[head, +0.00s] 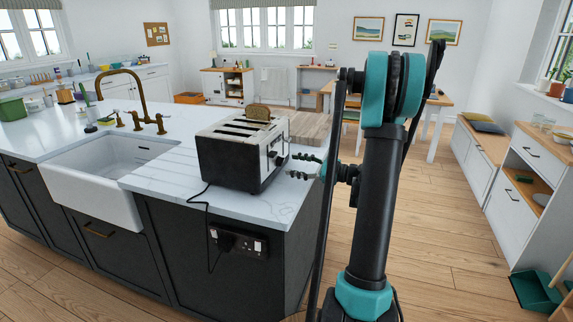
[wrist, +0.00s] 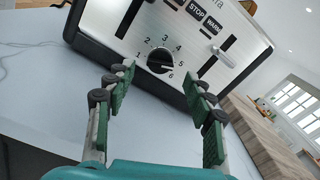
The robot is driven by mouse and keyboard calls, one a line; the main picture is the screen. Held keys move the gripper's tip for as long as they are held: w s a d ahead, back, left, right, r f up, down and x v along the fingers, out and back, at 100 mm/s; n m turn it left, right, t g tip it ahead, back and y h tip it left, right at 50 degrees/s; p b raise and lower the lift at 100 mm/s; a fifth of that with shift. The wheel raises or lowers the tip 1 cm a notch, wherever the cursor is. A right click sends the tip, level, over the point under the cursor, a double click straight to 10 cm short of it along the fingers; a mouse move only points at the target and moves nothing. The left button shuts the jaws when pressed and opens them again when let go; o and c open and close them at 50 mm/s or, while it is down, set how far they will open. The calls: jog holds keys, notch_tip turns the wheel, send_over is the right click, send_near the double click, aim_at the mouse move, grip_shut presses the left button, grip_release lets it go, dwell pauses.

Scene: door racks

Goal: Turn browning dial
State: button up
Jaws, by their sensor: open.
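A toaster (head: 228,155) with a black side and silver top and front stands on the white island counter, with a slice of bread (head: 257,112) in a slot. In the wrist view its silver front panel (wrist: 120,22) fills the top, tilted. The round black browning dial (wrist: 160,60) sits low on the panel among printed numbers 1 to 6, its light mark pointing toward the right near 6. My gripper (wrist: 155,85) is open, its green-padded fingers on either side of the dial and short of it, with nothing between them. In the head view my gripper (head: 308,166) is beside the toaster's front.
STOP and WARM buttons (wrist: 205,16) and a lever (wrist: 223,57) are on the panel near the dial. The counter (head: 165,190) is clear in front of the toaster. A sink (head: 105,178) lies left, and a black cord (head: 197,198) hangs to a socket.

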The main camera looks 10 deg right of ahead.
aim_at(280, 162)
jog(key=shift+x, duration=1.8)
jog(key=shift+c, duration=0.3)
jog(key=c, duration=1.1)
